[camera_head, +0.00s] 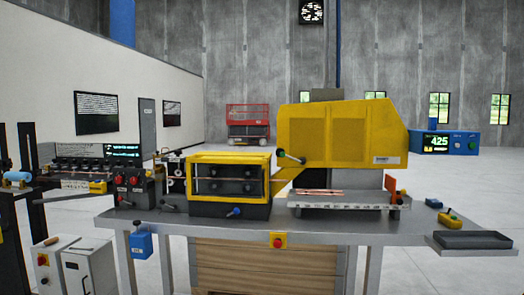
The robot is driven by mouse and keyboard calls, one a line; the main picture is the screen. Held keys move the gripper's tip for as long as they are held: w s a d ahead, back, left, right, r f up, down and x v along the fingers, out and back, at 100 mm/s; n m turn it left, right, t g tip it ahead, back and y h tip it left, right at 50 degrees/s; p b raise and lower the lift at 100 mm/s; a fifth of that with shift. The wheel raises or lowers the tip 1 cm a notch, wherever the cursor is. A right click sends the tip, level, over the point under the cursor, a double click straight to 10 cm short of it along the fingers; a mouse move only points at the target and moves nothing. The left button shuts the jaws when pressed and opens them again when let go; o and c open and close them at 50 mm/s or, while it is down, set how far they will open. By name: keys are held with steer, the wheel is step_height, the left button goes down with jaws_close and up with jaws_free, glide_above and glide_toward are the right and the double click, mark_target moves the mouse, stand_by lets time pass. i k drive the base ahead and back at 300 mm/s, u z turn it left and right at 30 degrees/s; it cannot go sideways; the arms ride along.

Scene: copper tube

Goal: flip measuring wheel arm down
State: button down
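My gripper and arm are not in view. I cannot pick out the measuring wheel arm with certainty. A small dark mechanism (172,172) with pale rods at its top stands on the bench, between the red-knobbed panel (130,184) and the yellow-framed roller unit (231,181); its detail is too small to tell which way any arm on it points. Copper tubes (321,193) lie on the pale bed below the housing.
The grey bench (322,230) spans the middle, with a red button on a yellow box (278,240) at its front edge. A dark tray (470,240) juts out at the right. A blue box (141,242) hangs at the left. Open floor lies at the far right.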

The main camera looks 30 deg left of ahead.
mark_target(280, 152)
steer(key=u, duration=0.55)
steer(key=i, duration=0.55)
steer(key=u, duration=0.6)
